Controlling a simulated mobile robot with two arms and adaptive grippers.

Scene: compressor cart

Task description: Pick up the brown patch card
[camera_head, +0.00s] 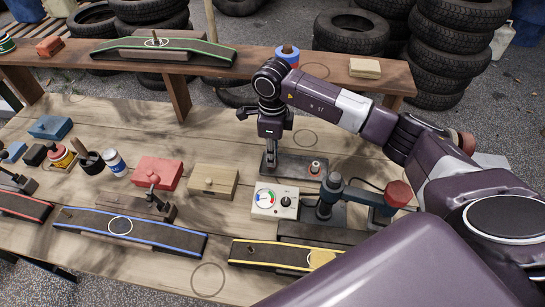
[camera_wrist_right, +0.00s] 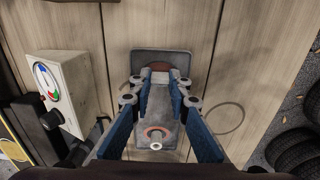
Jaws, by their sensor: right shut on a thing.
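My right gripper (camera_head: 270,150) points down over a dark grey metal base plate (camera_head: 293,163) on the wooden bench. In the right wrist view, its two blue-padded fingers close together at their tips (camera_wrist_right: 162,77) over the far end of the plate (camera_wrist_right: 158,105). My left gripper is not in view.
A knob with a red ring (camera_head: 314,167) stands on the plate's near end. A gauge box (camera_head: 274,201) and a dark press with a red knob (camera_head: 398,193) are close by. Belts edged blue (camera_head: 130,231) and yellow (camera_head: 270,254) lie in front. A raised shelf (camera_head: 330,66) runs behind.

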